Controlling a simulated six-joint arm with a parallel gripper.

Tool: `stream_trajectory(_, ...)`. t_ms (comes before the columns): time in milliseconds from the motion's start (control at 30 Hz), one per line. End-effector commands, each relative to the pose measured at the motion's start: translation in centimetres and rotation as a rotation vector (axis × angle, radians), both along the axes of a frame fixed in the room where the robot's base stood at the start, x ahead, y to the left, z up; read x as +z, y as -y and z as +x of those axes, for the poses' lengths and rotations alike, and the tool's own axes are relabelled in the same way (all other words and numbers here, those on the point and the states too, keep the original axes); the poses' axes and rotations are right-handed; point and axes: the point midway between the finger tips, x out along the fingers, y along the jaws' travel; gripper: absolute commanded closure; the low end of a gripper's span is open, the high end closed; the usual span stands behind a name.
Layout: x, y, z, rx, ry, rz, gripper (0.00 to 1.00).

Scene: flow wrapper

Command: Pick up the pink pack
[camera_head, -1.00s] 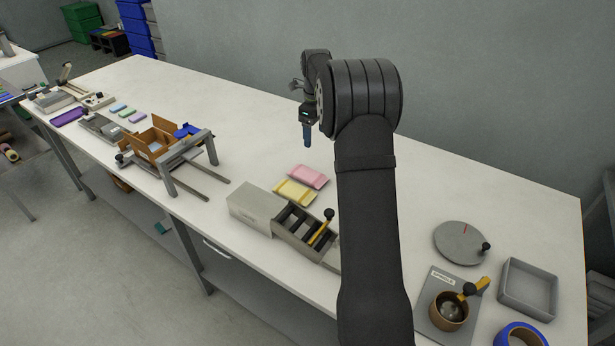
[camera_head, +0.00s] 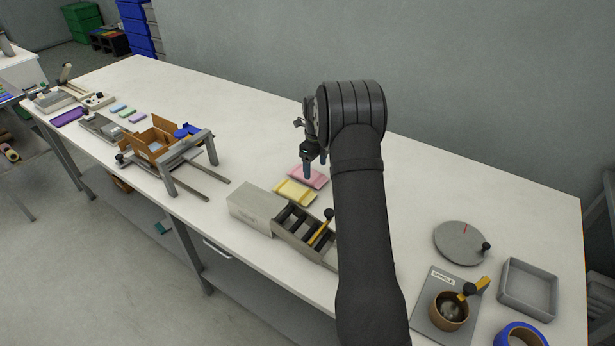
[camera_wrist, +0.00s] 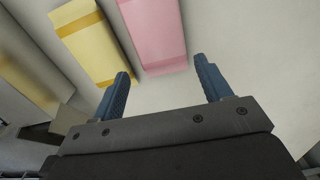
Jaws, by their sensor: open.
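The pink pack (camera_head: 313,178) lies flat on the white table, behind the yellow pack (camera_head: 295,192). My gripper (camera_head: 309,172) is over the pink pack in the head view and hides part of it. In the wrist view my gripper (camera_wrist: 162,85) is open and empty, its two blue fingers apart. The pink pack (camera_wrist: 152,32) shows there beyond the fingertips, nearer the left finger. The yellow pack (camera_wrist: 88,40) lies to its left. How high the fingertips are above the table I cannot tell exactly.
A grey box (camera_head: 254,207) and a slotted grey tray with a yellow-handled tool stand in front of the packs. A round grey disc (camera_head: 460,242) lies to the right. The table behind the packs is clear.

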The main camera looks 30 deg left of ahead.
Motion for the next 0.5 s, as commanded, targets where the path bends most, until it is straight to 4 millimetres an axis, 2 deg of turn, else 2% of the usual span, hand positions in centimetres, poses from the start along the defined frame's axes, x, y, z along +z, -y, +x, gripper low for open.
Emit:
stream_trajectory(300, -4.3, -0.4, 0.3, 0.0, -0.003, -0.002, 0.29)
stream_trajectory(500, -4.9, -0.4, 0.3, 0.0, 0.0, 0.001, 0.29)
